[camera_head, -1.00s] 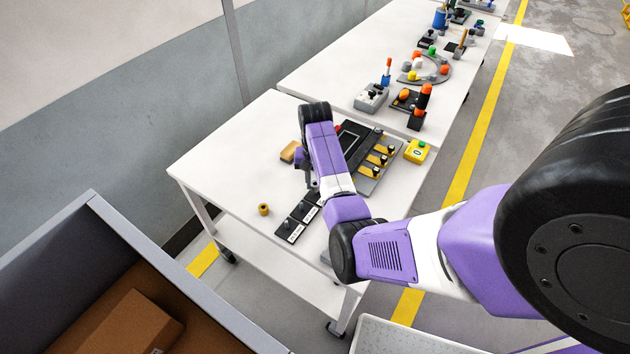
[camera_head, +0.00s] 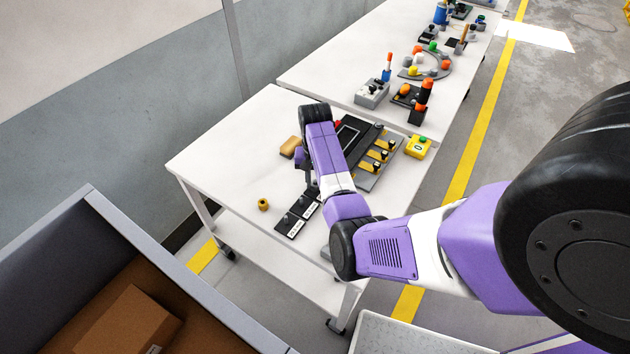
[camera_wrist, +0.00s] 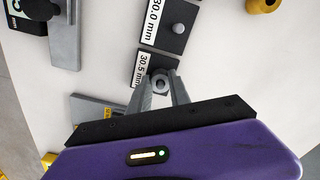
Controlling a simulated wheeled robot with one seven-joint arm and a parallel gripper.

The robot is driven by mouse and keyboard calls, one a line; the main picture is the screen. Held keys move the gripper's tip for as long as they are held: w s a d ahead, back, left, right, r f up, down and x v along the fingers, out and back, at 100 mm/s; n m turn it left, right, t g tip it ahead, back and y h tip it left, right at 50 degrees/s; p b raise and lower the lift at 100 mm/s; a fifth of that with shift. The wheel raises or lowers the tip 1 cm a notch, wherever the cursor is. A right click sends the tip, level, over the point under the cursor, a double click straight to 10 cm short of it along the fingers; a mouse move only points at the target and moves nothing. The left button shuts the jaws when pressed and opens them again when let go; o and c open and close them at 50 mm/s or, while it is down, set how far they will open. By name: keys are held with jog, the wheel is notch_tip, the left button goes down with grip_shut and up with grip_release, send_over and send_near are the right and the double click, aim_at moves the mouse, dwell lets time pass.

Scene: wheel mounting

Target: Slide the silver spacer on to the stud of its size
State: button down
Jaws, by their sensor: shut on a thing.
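My gripper (camera_wrist: 160,90) is shut on the silver spacer (camera_wrist: 160,75), a small grey ring between the fingertips in the wrist view. The spacer appears over the black plate labelled 30.5 mm (camera_wrist: 142,68). I cannot tell whether it is around that plate's stud or just above it. Beside it is the plate labelled 30.0 mm (camera_wrist: 164,40), with a bare grey stud (camera_wrist: 178,28). In the head view, the row of black stud plates (camera_head: 290,226) shows below my arm, which hides the gripper tips and the spacer.
A brass-coloured ring (camera_head: 263,205) stands on the white table (camera_head: 225,165), left of the plates. A tan block (camera_head: 290,147) lies behind my wrist. A dark panel with yellow parts (camera_head: 376,160) and a yellow box with a green button (camera_head: 417,147) are to the right.

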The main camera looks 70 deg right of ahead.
jog(key=c, duration=1.1)
grip_release()
jog(key=shift+r, duration=3.9)
